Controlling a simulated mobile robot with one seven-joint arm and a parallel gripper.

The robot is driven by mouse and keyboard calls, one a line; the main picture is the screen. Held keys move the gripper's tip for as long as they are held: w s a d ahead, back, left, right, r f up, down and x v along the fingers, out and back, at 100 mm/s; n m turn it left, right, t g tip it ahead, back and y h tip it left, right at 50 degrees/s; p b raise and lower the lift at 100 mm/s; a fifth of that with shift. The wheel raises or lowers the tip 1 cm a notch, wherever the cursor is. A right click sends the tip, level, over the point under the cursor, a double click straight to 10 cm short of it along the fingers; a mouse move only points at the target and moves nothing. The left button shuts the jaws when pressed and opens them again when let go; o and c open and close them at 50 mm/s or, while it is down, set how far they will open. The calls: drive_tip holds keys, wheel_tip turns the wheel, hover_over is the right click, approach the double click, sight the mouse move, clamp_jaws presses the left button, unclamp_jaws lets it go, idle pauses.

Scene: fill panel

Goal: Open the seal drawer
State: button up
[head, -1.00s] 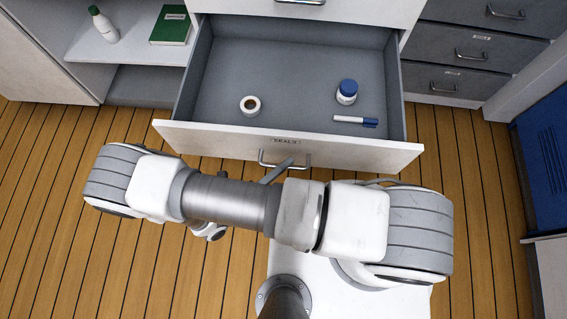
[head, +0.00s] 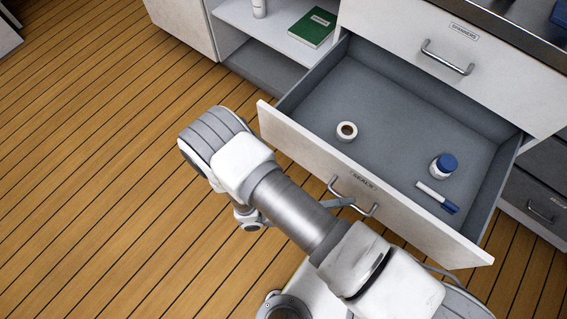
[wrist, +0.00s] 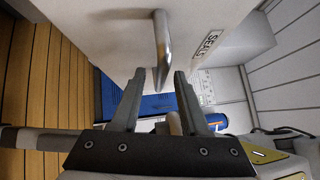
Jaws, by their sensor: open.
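The seal drawer (head: 300,147) stands pulled well out of the white cabinet in the head view, its grey inside showing. Its front carries a SEALS label (head: 363,180) and a metal bar handle (head: 333,189). In the wrist view, the white drawer front (wrist: 115,30) fills the top, with the handle (wrist: 162,45) pointing down. My gripper (wrist: 159,78) is open, one finger on each side of the handle's lower end. I cannot tell whether either finger touches it. In the head view my arm hides most of the gripper.
In the drawer lie a tape roll (head: 347,131), a blue-capped bottle (head: 443,166) and a marker (head: 437,197). A closed drawer (head: 490,80) is above. A green book (head: 313,27) lies on the open shelf to the left. The wooden floor (head: 90,150) at left is clear.

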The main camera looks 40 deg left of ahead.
drive_tip(key=v, duration=1.6)
drive_tip(key=shift+a, duration=0.15)
drive_tip(key=w+d+r+m+g+y, duration=0.2)
drive_tip(key=w+r+m+g, duration=1)
drive_tip(key=w+r+m, duration=0.55)
drive_tip(key=w+d+r+m+g+y, duration=0.1)
drive_tip(key=d+r+m+g+y, duration=0.3)
drive_tip(key=d+r, duration=0.4)
drive_tip(key=s+d+r+m+t+y, duration=0.2)
drive_tip(key=d+r+m+t+y, duration=0.2)
drive_tip(key=d+r+m, duration=0.45)
drive_tip(key=s+d+r+m+t+y, duration=0.1)
drive_tip(key=d+r+m+t+y, duration=0.4)
drive_tip(key=d+m, duration=0.6)
wheel_tip(320, 180, up, 22)
drive_tip(key=m+p, duration=0.1)
drive_tip(key=p, duration=1.9)
drive_tip(key=shift+s+a+m+g+h+p, duration=0.15)
drive_tip(key=shift+a+m+g+h+p, duration=0.15)
drive_tip(key=shift+m+g+p, duration=0.1)
